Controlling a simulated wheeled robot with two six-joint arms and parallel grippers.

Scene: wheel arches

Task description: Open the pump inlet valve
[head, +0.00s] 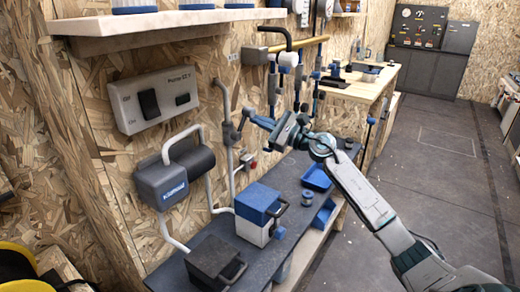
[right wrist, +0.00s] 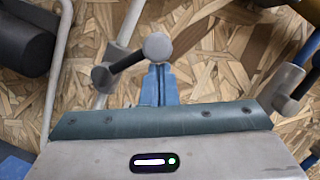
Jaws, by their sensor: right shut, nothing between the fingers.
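A grey pipe with a valve (head: 230,133) runs up the wooden wall, right of the pump (head: 168,178), a grey-blue box with a black cylinder. My right gripper (head: 250,116) reaches in from the right, with its fingertips close to this valve. In the right wrist view the valve's dark lever (right wrist: 128,62) slants across the pipe and ends in a round grey cap. My shut blue fingers (right wrist: 160,85) appear right beside that cap, with nothing between them. I cannot tell whether they touch it. My left gripper is not in view.
A dark bench (head: 210,240) below holds a blue-and-white box (head: 258,212), a black box (head: 215,258) and blue trays (head: 316,178). A switch panel (head: 153,100) and a shelf (head: 150,22) are on the wall. The floor (head: 430,180) at right is largely clear.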

